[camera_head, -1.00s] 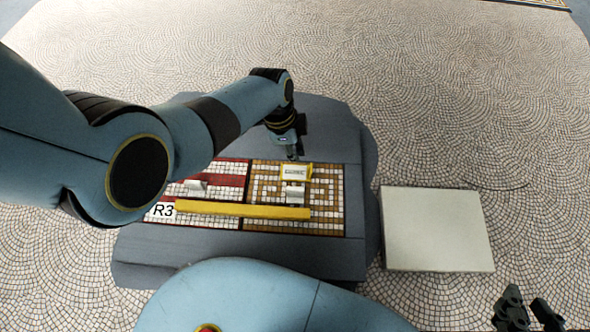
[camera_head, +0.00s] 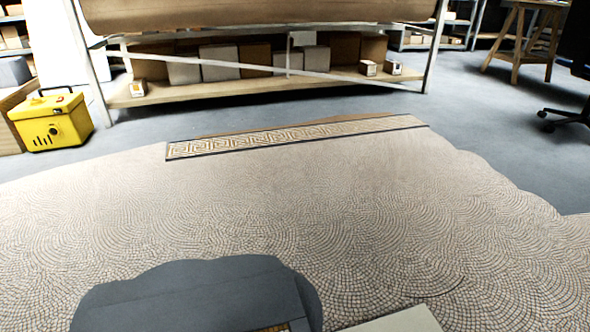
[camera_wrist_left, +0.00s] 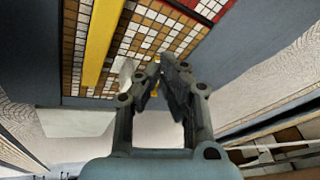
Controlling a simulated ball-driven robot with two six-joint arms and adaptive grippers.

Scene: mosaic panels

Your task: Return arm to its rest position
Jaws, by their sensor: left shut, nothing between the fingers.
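My left gripper (camera_wrist_left: 160,84) is shut and empty in the left wrist view. Beyond its fingers is the mosaic panel with brown and white tiles (camera_wrist_left: 150,35), with part of a red and white panel (camera_wrist_left: 205,8) at the top. A yellow bar (camera_wrist_left: 101,42) lies across the tiles. A small white piece (camera_wrist_left: 126,74) shows left of the fingers. In the head view neither arm is in view; only a sliver of the panel (camera_head: 274,329) shows at the bottom edge. My right gripper is in neither current view.
A dark grey slab (camera_head: 190,292) and a pale square slab (camera_head: 405,321) show at the bottom of the head view. Pebbled mosaic floor (camera_head: 300,210) lies open beyond. A patterned border strip (camera_head: 290,137), a yellow toolbox (camera_head: 52,122) and a shelf with boxes (camera_head: 260,88) stand farther back.

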